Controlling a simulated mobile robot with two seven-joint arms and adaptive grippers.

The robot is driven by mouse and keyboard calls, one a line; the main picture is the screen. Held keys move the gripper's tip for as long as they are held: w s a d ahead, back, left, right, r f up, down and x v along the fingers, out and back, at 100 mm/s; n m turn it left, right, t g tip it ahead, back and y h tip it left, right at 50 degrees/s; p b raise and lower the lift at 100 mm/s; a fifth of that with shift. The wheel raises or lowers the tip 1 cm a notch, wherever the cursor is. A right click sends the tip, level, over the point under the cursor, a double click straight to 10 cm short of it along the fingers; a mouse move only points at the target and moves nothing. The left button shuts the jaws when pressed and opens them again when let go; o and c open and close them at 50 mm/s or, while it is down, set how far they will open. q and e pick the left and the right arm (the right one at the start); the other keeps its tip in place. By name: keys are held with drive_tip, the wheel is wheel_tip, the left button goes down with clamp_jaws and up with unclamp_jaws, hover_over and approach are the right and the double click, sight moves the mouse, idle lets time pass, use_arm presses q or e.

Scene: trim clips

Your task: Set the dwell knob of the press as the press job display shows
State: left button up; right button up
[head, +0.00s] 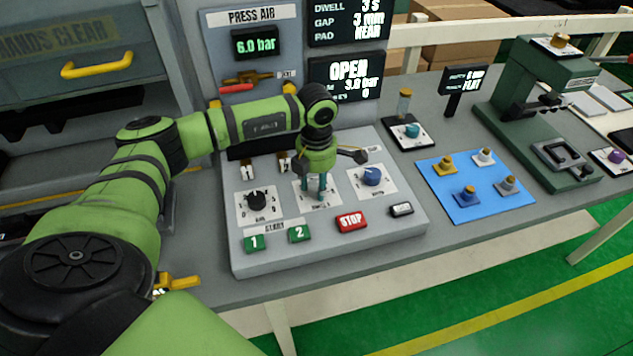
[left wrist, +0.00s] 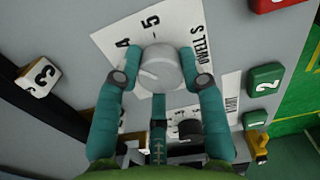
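The press job display (head: 347,22) at the top of the head view reads dwell 3 s, gap 3 mm and a pad line. The dwell knob (left wrist: 163,68) is light grey in the left wrist view, on a white plate (left wrist: 115,32) marked DWELL S. Its white mark points left, past the 4, at the left-hand finger; the number there is hidden. My left gripper (left wrist: 160,75) has its teal fingers around the knob, seemingly against its sides. In the head view the left gripper (head: 322,185) points down over the middle plate and hides the knob. My right gripper is not in view.
A black knob (head: 256,200) and a blue knob (head: 372,176) flank the dwell plate. A blue mat (head: 475,205) with several small knobbed pieces lies to the right.

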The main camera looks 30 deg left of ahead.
use_arm(q)
drive_tip(key=n+b, duration=0.2)
drive_tip(key=n, duration=0.1)
drive_tip(key=shift+f+n, duration=0.15)
drive_tip(key=shift+n, duration=0.15)
drive_tip(key=n+b, duration=0.1)
drive_tip(key=n, duration=0.2)
drive_tip(key=shift+n+b, duration=0.55)
drive_tip(key=shift+n, duration=1.05)
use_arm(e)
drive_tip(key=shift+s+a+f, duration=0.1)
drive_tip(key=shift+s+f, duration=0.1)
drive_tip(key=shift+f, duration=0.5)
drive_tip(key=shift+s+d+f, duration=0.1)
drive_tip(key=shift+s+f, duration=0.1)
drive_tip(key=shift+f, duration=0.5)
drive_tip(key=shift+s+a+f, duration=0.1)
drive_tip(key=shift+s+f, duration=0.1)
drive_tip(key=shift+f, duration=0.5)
use_arm(q)
drive_tip(key=o, duration=1.1)
drive_tip(key=shift+o, duration=0.2)
